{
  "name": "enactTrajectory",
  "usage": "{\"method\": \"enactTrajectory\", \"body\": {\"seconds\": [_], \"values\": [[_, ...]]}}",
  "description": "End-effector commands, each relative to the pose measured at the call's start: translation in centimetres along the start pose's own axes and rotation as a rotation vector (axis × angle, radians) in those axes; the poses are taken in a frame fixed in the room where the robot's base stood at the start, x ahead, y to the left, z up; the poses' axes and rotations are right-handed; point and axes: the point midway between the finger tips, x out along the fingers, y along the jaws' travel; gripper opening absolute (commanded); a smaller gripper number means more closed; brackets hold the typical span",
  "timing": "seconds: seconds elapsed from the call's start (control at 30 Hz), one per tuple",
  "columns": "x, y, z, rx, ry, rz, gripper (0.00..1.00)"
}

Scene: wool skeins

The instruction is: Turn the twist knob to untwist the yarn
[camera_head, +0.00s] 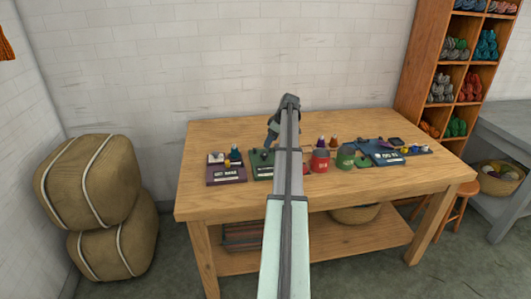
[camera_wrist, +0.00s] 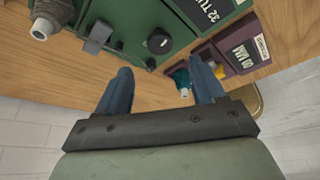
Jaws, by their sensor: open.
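A round black knob (camera_wrist: 158,42) with a pale mark sits on a green box (camera_wrist: 130,14) in the wrist view. It lies just beyond and between my fingertips, with no visible contact. My gripper (camera_wrist: 161,66) is open and empty, its two blue-grey fingers wide apart. In the head view the green box (camera_head: 262,172) stands on the table, partly hidden by my arm, with my gripper (camera_head: 268,148) above it. I cannot make out the knob there. In the wrist view a grey block (camera_wrist: 97,38) and a pale-tipped spool of brown yarn (camera_wrist: 48,14) are left of the knob.
A maroon box (camera_head: 226,175) with small bottles stands left of the green box on the wooden table (camera_head: 345,196). Red (camera_head: 320,161) and green (camera_head: 345,156) containers and a blue box (camera_head: 388,158) are to the right. The table's left end is clear.

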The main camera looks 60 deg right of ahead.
Motion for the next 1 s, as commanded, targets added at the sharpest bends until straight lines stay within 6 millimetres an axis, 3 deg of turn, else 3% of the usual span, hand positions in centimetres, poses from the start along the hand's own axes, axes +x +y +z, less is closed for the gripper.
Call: {"method": "enactTrajectory", "body": {"seconds": [0.2,0.43,0.93,1.0], "values": [[4.0,0.0,0.0,0.0,-0.001,-0.002,0.69],[6.8,0.0,0.0,0.001,-0.001,0.0,0.69],[8.1,0.0,0.0,0.001,-0.001,0.0,0.69],[8.1,0.0,0.0,0.001,-0.001,0.0,0.64]]}}
